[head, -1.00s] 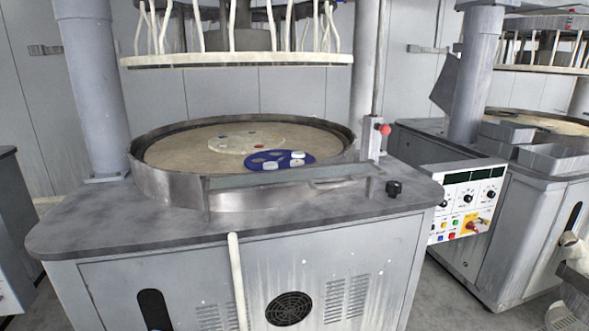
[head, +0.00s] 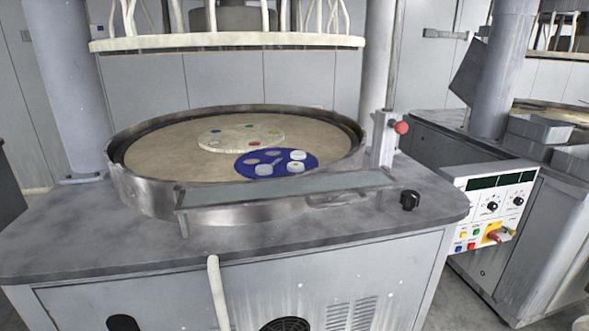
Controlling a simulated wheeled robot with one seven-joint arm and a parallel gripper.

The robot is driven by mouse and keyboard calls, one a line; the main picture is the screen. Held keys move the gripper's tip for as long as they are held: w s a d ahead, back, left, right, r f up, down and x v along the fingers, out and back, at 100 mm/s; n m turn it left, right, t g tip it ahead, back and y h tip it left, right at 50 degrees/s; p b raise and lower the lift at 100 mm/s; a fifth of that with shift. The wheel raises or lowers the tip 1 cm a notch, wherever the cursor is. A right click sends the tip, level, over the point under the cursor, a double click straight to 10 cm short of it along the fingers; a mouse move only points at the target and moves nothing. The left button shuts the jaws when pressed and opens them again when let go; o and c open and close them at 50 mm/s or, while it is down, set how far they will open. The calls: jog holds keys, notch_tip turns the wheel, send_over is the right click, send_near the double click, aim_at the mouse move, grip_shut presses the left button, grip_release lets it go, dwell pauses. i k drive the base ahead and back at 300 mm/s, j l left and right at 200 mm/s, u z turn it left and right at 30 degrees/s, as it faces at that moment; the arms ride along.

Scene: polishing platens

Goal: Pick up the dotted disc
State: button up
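A round polishing platen (head: 160,150) with a metal rim stands on the grey machine. A blue carrier disc (head: 276,160) with several round openings lies on it at the front right. Three small white discs sit on the carrier: one at the front left (head: 263,170), one at the right (head: 298,154), and one at the front right (head: 296,167) that seems to bear a small brownish mark. Too small to be sure which is dotted. A larger pale plate (head: 241,138) with several coloured spots lies at the platen's centre. My gripper is not in view.
A red knob (head: 401,128) and a black knob (head: 410,200) are at the right. A control panel (head: 492,208) and grey trays (head: 540,129) stand further right.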

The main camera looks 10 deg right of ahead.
aim_at(294, 167)
jog(key=i+j+u, duration=0.1)
jog(key=u, duration=0.25)
jog(key=i+j+u, duration=0.1)
jog(key=j+u, duration=0.25)
jog(key=i+u, duration=0.15)
jog(key=u, duration=0.2)
jog(key=i+l+u, duration=0.25)
jog(key=u, duration=0.3)
